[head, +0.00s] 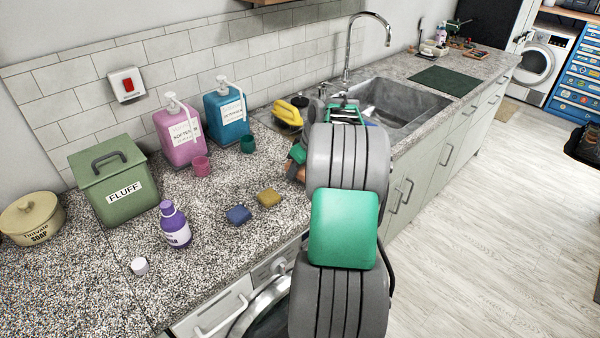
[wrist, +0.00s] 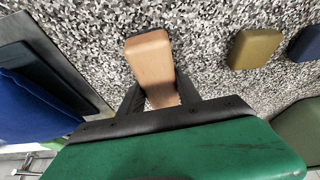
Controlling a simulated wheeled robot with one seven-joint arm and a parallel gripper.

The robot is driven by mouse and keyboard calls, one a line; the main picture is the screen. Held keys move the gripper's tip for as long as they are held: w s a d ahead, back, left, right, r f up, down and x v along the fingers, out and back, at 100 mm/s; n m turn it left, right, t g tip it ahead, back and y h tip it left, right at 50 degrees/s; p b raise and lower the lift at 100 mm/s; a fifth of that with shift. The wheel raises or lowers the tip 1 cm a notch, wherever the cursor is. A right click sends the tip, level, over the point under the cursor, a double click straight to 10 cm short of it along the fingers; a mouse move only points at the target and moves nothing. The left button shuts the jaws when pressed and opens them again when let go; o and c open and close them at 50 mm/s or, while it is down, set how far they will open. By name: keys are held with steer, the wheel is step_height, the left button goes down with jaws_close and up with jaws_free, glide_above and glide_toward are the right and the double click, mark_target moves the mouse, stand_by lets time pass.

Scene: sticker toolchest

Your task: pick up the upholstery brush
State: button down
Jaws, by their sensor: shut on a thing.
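A tan wooden block-shaped thing, which I take to be the upholstery brush (wrist: 150,55), lies between the two dark fingers of my gripper (wrist: 160,88) in the wrist view. The fingers are shut on its near part, and its rounded far end sticks out beyond them. No bristles show; its underside is hidden. The speckled counter is right behind it, and I cannot tell whether it touches the counter. In the head view my arm hides the gripper and most of that spot.
A yellow sponge (head: 269,197) and a blue sponge (head: 239,214) lie on the counter (head: 228,258) left of my arm. The sink (head: 395,103) is beyond my arm.

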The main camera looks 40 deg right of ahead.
steer(key=shift+r, duration=0.4)
step_height(320, 180, up, 3)
steer(key=shift+s+r+b, duration=0.1)
steer(key=shift+s+b, duration=0.05)
steer(key=shift+b, duration=0.2)
steer(key=s+r, duration=0.2)
steer(key=s+a+r, duration=0.1)
steer(key=s+r, duration=0.1)
steer(key=shift+r, duration=0.4)
steer(key=s+a+r, duration=0.1)
steer(key=s+r, duration=0.1)
steer(key=s, duration=0.2)
steer(key=s+a+r+b, duration=0.1)
steer(key=s+r, duration=0.1)
steer(key=s, duration=0.3)
steer(key=shift+a+r, duration=0.25)
steer(key=shift+a, duration=0.1)
